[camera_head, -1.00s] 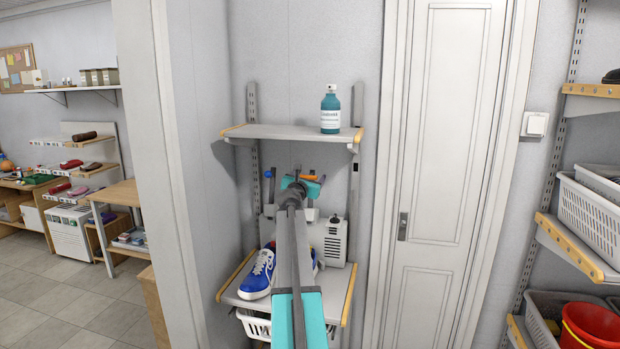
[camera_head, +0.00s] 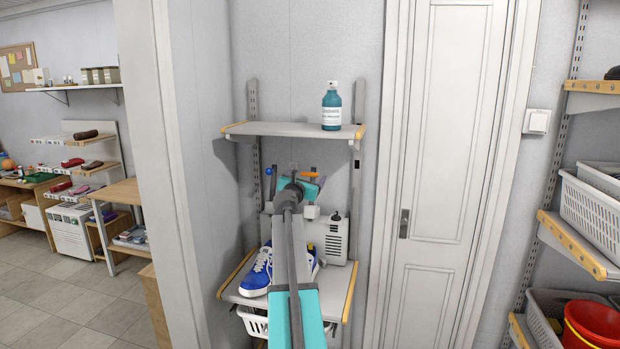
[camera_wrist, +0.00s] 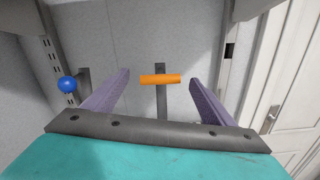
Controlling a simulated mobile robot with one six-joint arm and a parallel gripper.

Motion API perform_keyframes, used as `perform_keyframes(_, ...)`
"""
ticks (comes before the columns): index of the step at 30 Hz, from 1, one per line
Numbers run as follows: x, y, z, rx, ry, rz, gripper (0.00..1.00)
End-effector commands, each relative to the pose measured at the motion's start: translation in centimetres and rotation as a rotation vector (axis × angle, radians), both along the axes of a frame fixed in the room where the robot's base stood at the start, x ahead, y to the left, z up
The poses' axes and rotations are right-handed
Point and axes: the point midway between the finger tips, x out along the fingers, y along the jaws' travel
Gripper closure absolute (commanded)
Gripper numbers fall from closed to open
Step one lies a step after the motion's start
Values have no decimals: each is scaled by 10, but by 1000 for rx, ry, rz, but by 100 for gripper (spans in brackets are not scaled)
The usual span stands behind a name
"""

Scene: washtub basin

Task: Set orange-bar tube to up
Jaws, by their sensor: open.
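The orange bar (camera_head: 311,174) sits crosswise on a dark grey upright strip above the white appliance (camera_head: 331,236) on the lower shelf. In the wrist view the orange bar (camera_wrist: 160,79) lies level between my two purple fingers, with clear gaps on both sides. My gripper (camera_wrist: 160,84) is open and empty, facing the bar; whether the bar is within fingertip depth is unclear. A blue ball (camera_wrist: 67,84) on another dark part is outside the left finger. It also shows in the head view (camera_head: 268,171). My arm hides part of the appliance.
Blue-and-white shoes (camera_head: 256,275) stand on the lower shelf (camera_head: 338,290), partly behind my arm. An upper shelf (camera_head: 285,129) with a teal bottle (camera_head: 331,108) overhangs the appliance. A white basket (camera_head: 252,322) is below. A door (camera_head: 450,130) is to the right.

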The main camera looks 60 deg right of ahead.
Motion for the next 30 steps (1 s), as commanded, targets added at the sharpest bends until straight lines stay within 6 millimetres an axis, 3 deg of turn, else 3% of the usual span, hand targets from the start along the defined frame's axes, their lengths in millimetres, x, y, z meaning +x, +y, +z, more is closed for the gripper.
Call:
perform_keyframes(21,-25,74,-2,0,1,0,22)
perform_keyframes(30,-29,89,0,0,1,-1,22)
